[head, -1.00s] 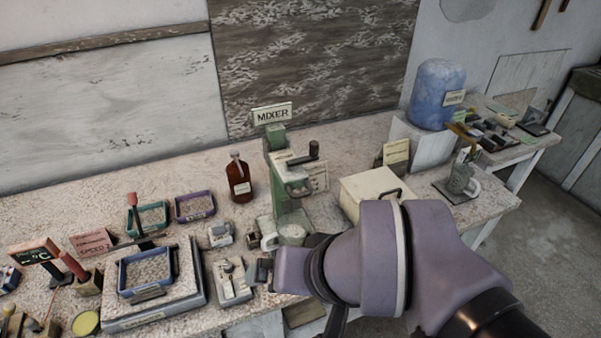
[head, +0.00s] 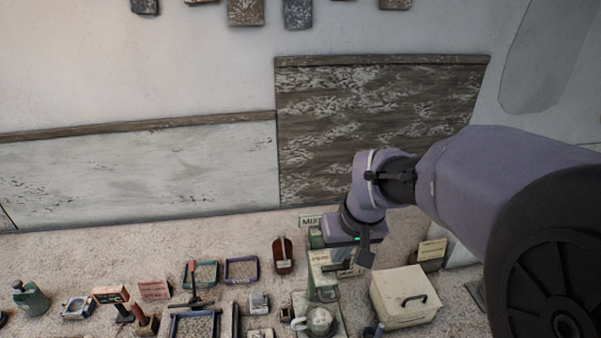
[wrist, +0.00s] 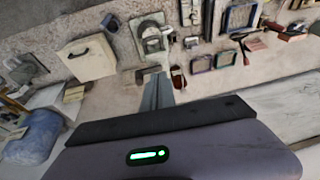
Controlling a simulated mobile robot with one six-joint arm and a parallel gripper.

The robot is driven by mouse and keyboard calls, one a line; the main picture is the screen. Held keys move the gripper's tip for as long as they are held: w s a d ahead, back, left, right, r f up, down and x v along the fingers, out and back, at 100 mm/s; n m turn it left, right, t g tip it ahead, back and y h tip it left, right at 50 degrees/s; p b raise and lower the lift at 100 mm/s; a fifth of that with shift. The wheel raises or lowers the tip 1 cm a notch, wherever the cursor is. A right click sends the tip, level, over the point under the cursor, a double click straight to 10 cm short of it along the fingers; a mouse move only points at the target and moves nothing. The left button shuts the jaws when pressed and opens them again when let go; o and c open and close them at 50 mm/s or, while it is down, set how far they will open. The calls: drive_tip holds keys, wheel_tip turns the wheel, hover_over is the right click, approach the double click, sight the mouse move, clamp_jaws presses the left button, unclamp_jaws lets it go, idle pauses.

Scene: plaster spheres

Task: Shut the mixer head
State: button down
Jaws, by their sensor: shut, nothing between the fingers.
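The green mixer (head: 322,284) stands on the bench in the head view. My gripper hides part of its upper end and of the MIXER sign (head: 309,221). A white round bowl (head: 320,321) at its front is uncovered from above, and the head looks raised. My gripper (head: 366,252) is at the upper, right side of the mixer; whether it touches cannot be told. In the wrist view my gripper (wrist: 157,90) is shut and empty, its fingers over the bench's back part, with the mixer's bowl area (wrist: 152,40) beyond.
A cream box with a handle (head: 404,296) stands right of the mixer. A brown bottle (head: 283,254) and trays (head: 241,270) are to the left. A blue container (wrist: 33,138) shows in the wrist view. The wooden wall panel (head: 375,95) is behind.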

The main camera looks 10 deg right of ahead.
sight(320, 288)
drive_tip(key=b+x, duration=0.1)
drive_tip(key=x, duration=0.3)
drive_tip(key=s+b+x, duration=0.1)
drive_tip(key=x, duration=0.4)
drive_tip(key=a+b+x, duration=0.1)
drive_tip(key=x, duration=0.4)
drive_tip(key=shift+s+f, duration=0.15)
drive_tip(key=shift+f, duration=0.05)
wheel_tip(320, 288, down, 13)
drive_tip(key=b, duration=1.2)
drive_tip(key=shift+s+b, duration=0.3)
